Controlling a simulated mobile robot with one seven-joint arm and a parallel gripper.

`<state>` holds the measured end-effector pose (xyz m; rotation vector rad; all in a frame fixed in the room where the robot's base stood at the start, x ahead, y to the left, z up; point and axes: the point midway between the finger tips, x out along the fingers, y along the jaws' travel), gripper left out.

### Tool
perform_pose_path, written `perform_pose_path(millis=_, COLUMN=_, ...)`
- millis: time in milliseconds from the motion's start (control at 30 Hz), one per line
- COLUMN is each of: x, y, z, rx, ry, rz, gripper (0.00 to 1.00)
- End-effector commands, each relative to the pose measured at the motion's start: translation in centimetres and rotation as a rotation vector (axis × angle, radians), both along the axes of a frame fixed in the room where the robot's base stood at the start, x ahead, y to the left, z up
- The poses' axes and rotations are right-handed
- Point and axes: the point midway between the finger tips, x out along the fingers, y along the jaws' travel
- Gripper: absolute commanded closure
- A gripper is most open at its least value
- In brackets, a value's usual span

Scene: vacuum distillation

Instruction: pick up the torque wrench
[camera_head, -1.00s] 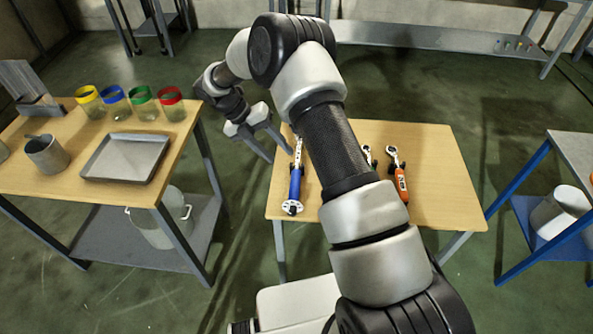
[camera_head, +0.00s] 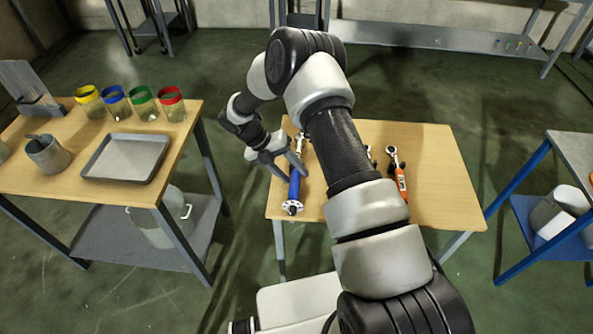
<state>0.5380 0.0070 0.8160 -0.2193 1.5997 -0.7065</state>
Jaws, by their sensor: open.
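A blue-handled wrench-like tool (camera_head: 294,188) lies on the small wooden table, with a silver shaft at its far end and a round silver piece at its near end. An orange-handled tool with a silver ratchet head (camera_head: 401,180) lies at the right. Between them, the silver head of a third tool (camera_head: 371,152) shows; my arm hides the rest. I cannot tell for certain which is the torque wrench. My gripper (camera_head: 292,174) is open and empty, its fingers pointing down by the blue-handled tool's middle. Contact cannot be told.
The wooden table (camera_head: 440,185) is bare at its right side. Another table at the left holds a metal tray (camera_head: 127,157), a metal cup (camera_head: 47,154) and several colour-rimmed glass jars (camera_head: 144,104). A blue-framed table (camera_head: 522,222) stands at the right.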

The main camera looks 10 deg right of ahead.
Motion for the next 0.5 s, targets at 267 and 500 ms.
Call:
perform_pose_path(millis=267, x=0.00, y=0.03, z=0.03, rx=0.000, ry=0.000, rz=0.000, gripper=0.97)
perform_pose_path(millis=500, x=0.10, y=0.01, z=0.22, rx=-0.002, ry=-0.002, rz=-0.001, gripper=1.00)
